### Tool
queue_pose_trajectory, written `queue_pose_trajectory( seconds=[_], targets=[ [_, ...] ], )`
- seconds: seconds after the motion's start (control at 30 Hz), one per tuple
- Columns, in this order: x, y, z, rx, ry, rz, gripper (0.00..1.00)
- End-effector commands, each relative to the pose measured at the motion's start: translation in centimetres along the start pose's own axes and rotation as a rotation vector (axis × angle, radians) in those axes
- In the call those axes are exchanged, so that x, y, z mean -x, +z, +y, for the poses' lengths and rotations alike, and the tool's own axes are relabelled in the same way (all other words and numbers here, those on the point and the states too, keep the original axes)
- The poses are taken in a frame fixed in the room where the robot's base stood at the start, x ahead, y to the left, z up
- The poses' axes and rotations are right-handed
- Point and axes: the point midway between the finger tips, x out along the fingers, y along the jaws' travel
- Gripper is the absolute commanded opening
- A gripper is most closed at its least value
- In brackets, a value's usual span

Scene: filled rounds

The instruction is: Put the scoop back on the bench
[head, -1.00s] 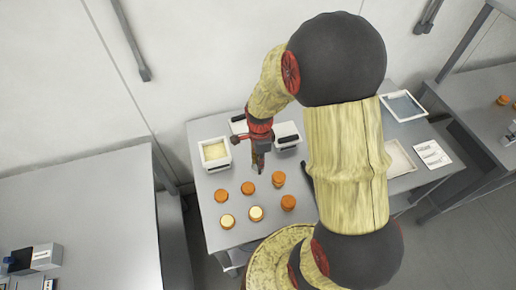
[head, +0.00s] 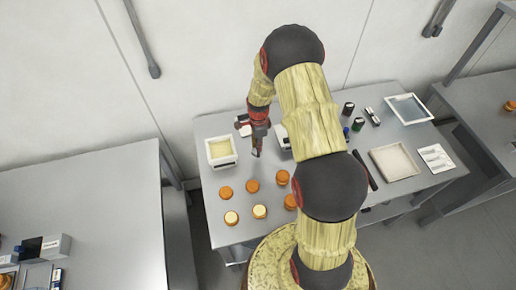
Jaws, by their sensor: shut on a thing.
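My gripper (head: 257,148) points down over the left part of the grey bench (head: 270,232), between a white tub (head: 224,163) of pale yellow stuff and a white box (head: 283,143). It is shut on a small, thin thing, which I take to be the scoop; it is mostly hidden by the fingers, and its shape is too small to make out. Its height above the bench is hard to tell.
A second white box (head: 242,125) stands behind the gripper. A dark long thing (head: 366,172) lies beside my arm. Bare bench shows at the front left.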

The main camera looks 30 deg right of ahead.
Motion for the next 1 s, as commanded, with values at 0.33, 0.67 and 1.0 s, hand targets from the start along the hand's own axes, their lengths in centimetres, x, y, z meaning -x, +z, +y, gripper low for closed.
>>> queue_pose_trajectory(
  seconds=[0.33,0.67,1.0],
  targets=[
    [-2.6,-0.1,-0.6,0.000,0.004,0.000,0.00],
    [-3.9,-0.1,-0.7,0.000,-0.001,0.000,0.00],
    [-4.2,-0.1,-0.7,0.000,0.000,0.000,0.24]
  ],
)
